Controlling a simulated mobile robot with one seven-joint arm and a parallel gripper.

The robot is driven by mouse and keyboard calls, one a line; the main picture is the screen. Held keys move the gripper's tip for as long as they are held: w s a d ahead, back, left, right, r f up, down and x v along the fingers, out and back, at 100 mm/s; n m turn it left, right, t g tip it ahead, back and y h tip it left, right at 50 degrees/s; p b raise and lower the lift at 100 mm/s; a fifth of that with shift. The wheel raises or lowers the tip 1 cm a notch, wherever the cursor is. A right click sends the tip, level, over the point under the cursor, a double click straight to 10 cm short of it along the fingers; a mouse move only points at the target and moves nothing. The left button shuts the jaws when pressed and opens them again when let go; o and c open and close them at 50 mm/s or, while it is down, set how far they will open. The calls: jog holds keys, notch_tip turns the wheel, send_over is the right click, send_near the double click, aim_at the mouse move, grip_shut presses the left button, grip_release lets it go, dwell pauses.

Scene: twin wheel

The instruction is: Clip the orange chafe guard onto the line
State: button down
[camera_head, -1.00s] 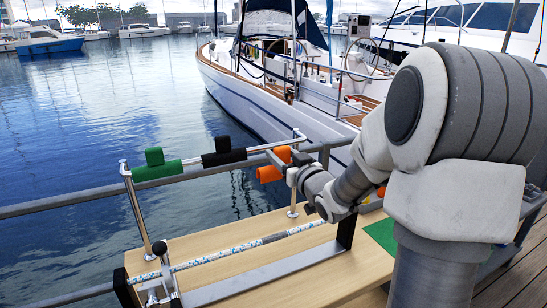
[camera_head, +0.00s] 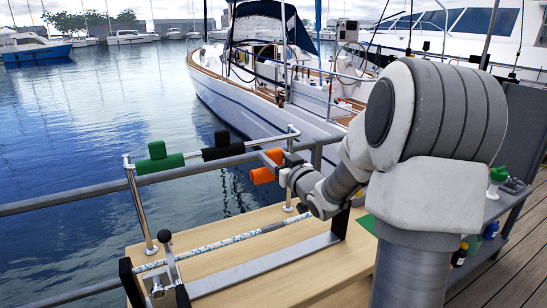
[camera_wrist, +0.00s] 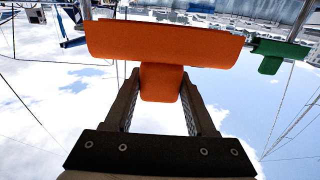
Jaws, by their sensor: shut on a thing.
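The orange chafe guard (camera_head: 262,176) is in my gripper (camera_head: 276,159), near the right end of the rail in the head view. In the wrist view the orange guard (camera_wrist: 165,43) spans across my gripper (camera_wrist: 160,85), which is shut on its tab. The line (camera_head: 222,243), white with blue flecks and a grey stretch, runs straight above the wooden bench (camera_head: 225,280), between a clamp fitting at left and a post at right. The guard is up and beyond the line, apart from it.
A green guard (camera_head: 158,165) and a black guard (camera_head: 223,147) sit on the raised metal rail (camera_head: 193,155). A lever fitting (camera_head: 166,262) stands at the line's left end. Water and a sailboat (camera_head: 250,95) lie beyond.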

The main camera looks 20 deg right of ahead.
notch_tip(320, 180, down, 6)
jog(key=b, duration=0.6)
dwell(0.5)
jog(key=f+b, duration=0.9)
jog(key=shift+a, duration=0.3)
jog(key=shift+b, duration=0.45)
dwell(0.9)
dwell(0.4)
jog(key=shift+f+b, duration=1.6)
jog(key=shift+f, duration=0.05)
